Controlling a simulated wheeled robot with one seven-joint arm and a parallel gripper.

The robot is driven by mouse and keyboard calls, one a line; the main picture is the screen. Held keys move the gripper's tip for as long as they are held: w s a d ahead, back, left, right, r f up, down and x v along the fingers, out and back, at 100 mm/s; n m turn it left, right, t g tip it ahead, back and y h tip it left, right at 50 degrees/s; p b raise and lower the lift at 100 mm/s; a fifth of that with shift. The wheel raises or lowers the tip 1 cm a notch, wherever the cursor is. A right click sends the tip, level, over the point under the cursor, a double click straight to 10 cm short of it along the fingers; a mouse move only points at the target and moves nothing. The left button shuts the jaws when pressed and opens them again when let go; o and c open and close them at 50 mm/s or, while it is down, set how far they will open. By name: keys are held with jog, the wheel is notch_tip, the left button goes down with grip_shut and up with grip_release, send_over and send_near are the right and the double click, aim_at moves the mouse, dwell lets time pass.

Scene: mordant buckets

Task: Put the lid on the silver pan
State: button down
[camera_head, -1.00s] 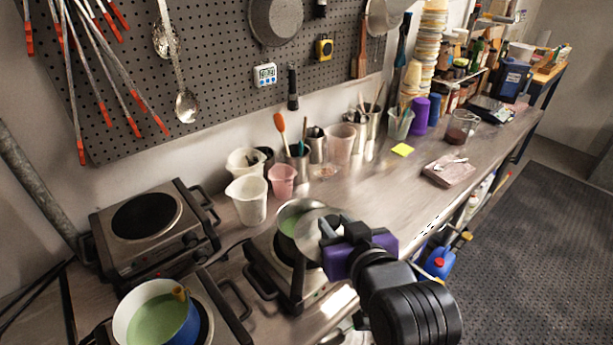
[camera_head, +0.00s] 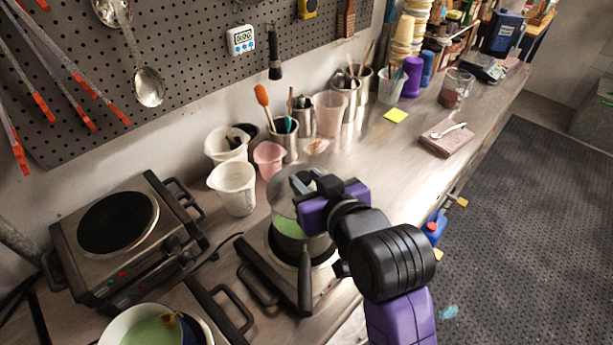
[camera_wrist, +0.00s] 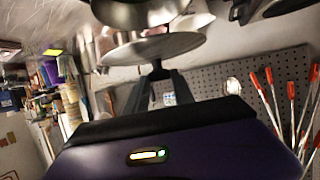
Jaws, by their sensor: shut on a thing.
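The silver pan (camera_head: 291,247) stands on the middle hot plate, its dark handle (camera_head: 305,270) pointing toward the front and green contents showing inside. My gripper (camera_head: 299,182) is shut on the round, shiny lid (camera_head: 279,199) and holds it over the back part of the pan, looking tilted in the head view. The wrist view, which is upside down, shows my fingers (camera_wrist: 157,88) at the middle of the lid (camera_wrist: 150,48) and the pan (camera_wrist: 138,12) on the lid's far side. The lid appears apart from the pan. My wrist hides part of the lid.
Another hot plate (camera_head: 118,225) stands empty at the left. A white jug (camera_head: 233,188) and a pink cup (camera_head: 269,158) stand close behind the silver pan. The counter to the right is mostly clear.

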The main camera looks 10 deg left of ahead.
jog(key=shift+f+b, duration=2)
jog(key=shift+f, duration=0.5)
jog(key=shift+f, duration=0.75)
jog(key=c, duration=1)
grip_release()
jog(key=shift+s+d, duration=0.1)
jog(key=shift+s, duration=0.05)
jog(key=b+v, duration=0.1)
jog(key=v, duration=0.6)
jog(key=shift+s, duration=0.25)
